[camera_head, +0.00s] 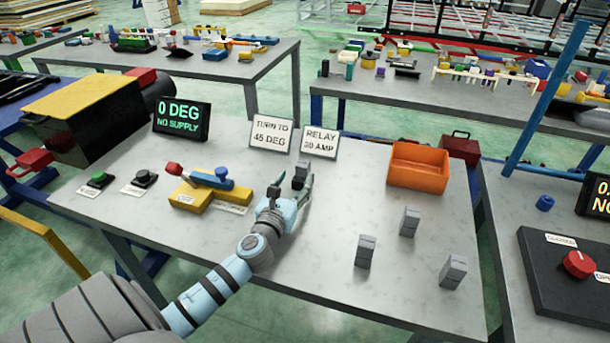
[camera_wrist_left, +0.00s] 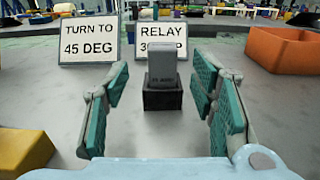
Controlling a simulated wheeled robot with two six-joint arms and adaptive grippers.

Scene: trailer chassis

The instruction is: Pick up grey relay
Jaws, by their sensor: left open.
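A grey relay (camera_wrist_left: 163,66) stands upright in a dark square base (camera_wrist_left: 163,97) in front of the "RELAY 30 AMP" sign (camera_head: 321,143). The relay also shows in the head view (camera_head: 301,170), partly hidden by my gripper. My left gripper (camera_head: 291,183) is open and low over the table. In the left wrist view its teal-padded fingers (camera_wrist_left: 161,76) stand apart on either side of the relay, which is a little ahead, with gaps on both sides. Three more grey blocks of similar shape, (camera_head: 409,221), (camera_head: 366,251) and (camera_head: 453,271), stand upright on the right. My right gripper is not in view.
A "TURN TO 45 DEG" sign (camera_head: 271,134) stands left of the relay sign. An orange bin (camera_head: 418,166) is at the back right.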

